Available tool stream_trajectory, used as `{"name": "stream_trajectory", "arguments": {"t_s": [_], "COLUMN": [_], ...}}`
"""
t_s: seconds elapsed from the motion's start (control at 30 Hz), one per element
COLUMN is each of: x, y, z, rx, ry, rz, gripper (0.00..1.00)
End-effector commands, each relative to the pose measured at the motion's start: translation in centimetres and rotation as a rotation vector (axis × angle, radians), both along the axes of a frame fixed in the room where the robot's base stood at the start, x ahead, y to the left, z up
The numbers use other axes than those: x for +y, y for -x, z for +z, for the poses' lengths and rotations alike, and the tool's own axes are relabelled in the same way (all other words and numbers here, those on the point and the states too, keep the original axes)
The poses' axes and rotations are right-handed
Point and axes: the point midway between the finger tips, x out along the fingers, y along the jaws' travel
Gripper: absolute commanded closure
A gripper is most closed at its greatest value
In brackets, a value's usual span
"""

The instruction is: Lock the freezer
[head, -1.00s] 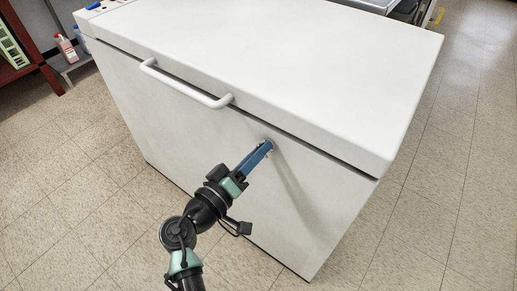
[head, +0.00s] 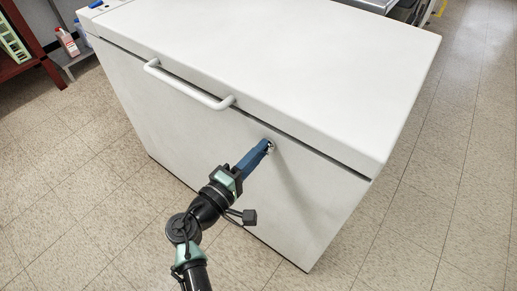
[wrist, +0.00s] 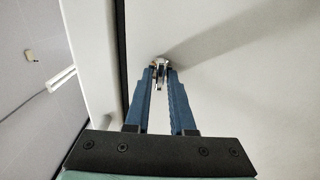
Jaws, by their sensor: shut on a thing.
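The white chest freezer (head: 200,125) stands on the floor with its lid (head: 270,60) down. A small metallic lock piece (head: 271,148) sits on the front face just below the lid seam, right of the handle. My gripper (head: 265,149) has its blue fingers closed on this piece. In the wrist view, the fingertips pinch the shiny lock piece (wrist: 160,68) from both sides, close to the freezer's front. The fingers cover part of it, so I cannot tell whether it is a key or a knob, nor the latch state.
A white bar handle (head: 185,86) juts from the lid's front edge, left of my gripper. A dark red shelf (head: 20,50) and a pink bottle (head: 67,42) stand at the far left. The tiled floor (head: 420,220) in front and to the right is clear.

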Motion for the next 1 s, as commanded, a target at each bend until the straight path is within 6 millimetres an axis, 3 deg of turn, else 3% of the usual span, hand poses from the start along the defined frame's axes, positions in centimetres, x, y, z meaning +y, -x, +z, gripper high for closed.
{"name": "stream_trajectory", "arguments": {"t_s": [0.5, 0.53, 0.63, 1.0], "x": [-0.05, -0.05, -0.04, 0.28], "y": [0.02, 0.02, 0.02, 0.33], "z": [-0.06, -0.05, -0.05, 0.01], "rx": [0.014, 0.014, 0.013, 0.012], "ry": [0.017, 0.017, 0.016, 0.016], "rz": [-0.002, -0.002, -0.001, 0.001], "gripper": [1.00, 0.76, 0.58, 0.57]}}
